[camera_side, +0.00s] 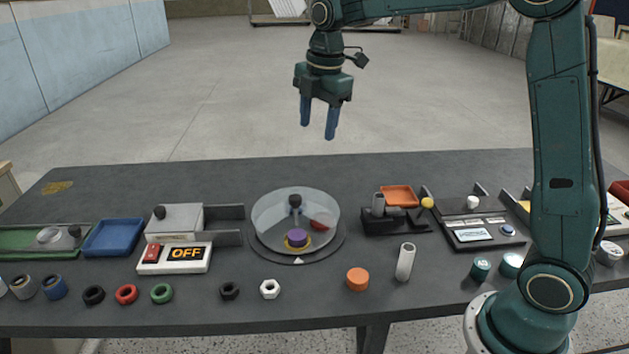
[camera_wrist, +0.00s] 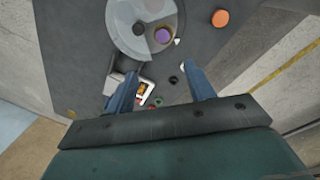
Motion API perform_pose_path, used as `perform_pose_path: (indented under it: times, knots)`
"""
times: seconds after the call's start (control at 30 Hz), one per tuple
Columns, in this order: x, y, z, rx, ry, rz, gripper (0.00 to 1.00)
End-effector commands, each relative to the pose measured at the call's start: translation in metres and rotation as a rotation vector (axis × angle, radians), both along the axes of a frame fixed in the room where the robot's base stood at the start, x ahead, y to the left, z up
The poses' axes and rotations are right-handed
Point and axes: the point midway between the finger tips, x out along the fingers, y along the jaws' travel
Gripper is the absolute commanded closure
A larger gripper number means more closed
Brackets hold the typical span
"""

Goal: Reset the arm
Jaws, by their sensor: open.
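My gripper (camera_side: 319,118) hangs high above the back part of the dark table (camera_side: 200,320), with its blue fingers pointing down. The fingers are apart and nothing is between them. In the wrist view my gripper (camera_wrist: 160,85) shows its two fingers spread, with the table far below. My arm rises from its base at the right of the table and reaches over to the left.
Below stands a clear round tub (camera_side: 268,212) holding a purple piece (camera_side: 297,238). An OFF box (camera_side: 175,258), blue tray (camera_side: 114,237), orange cylinder (camera_side: 357,279), grey tube (camera_side: 405,262) and several rings line the table. The air around my gripper is free.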

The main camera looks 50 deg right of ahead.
Motion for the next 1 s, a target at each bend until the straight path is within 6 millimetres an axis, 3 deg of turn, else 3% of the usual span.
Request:
perform_pose_path:
  times: [0.2,0.5,1.0]
  knots:
    - [-0.048,0.009,0.024,0.038,-0.062,-0.233,0.47]
    - [-0.113,0.019,0.039,0.117,-0.141,-0.555,0.47]
    - [-0.221,0.031,0.025,0.309,-0.248,-1.078,0.47]
